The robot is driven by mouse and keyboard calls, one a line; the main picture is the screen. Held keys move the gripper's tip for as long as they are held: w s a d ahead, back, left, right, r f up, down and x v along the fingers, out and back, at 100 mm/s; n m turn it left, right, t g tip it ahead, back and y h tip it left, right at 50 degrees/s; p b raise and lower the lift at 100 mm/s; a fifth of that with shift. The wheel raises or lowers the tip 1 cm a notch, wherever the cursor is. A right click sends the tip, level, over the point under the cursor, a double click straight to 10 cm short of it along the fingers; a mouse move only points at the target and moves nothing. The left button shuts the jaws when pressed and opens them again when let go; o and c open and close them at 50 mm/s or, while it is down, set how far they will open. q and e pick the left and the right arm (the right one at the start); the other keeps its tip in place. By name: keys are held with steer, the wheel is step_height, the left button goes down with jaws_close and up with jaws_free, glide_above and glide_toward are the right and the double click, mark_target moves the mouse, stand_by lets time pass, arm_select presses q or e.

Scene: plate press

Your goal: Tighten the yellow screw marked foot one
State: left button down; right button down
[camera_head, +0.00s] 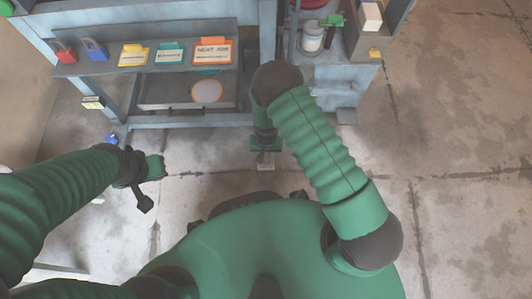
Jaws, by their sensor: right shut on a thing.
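My right arm reaches down in front of the blue-grey bench, and its gripper (265,146) is low near the floor by the middle leg. It is shut on a small part that its own jaws mostly hide; a small pale block (266,161) shows right at its tips. I cannot make out a yellow screw or a "foot one" mark there. My left gripper (145,190) hangs over the floor at the left, apart from the bench; I cannot tell whether its jaws are open.
The bench shelf (105,68) holds red and blue padlocks and several cards, one reading "NEXT JOB" (212,51). A yellow-topped tag (93,102) sits at the left leg; a small yellow piece (375,53) is at the right. The concrete floor (460,150) at right is clear.

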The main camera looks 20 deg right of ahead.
steer(key=shift+r+m+p, duration=0.2)
steer(key=shift+m+p, duration=0.6)
steer(key=shift+p, duration=0.05)
steer(key=m+p, duration=0.2)
steer(key=shift+m, duration=0.4)
steer(key=m+p, duration=0.2)
steer(key=m, duration=0.2)
steer(key=shift+f, duration=0.1)
steer(key=m+p, duration=0.1)
steer(key=m, duration=0.3)
steer(key=shift+m, duration=0.4)
steer(key=m, duration=0.4)
steer(key=shift+a+f+p, duration=0.1)
steer(key=shift+p, duration=0.25)
steer(key=shift+m, duration=0.3)
steer(key=c, duration=1.5)
jaws_free()
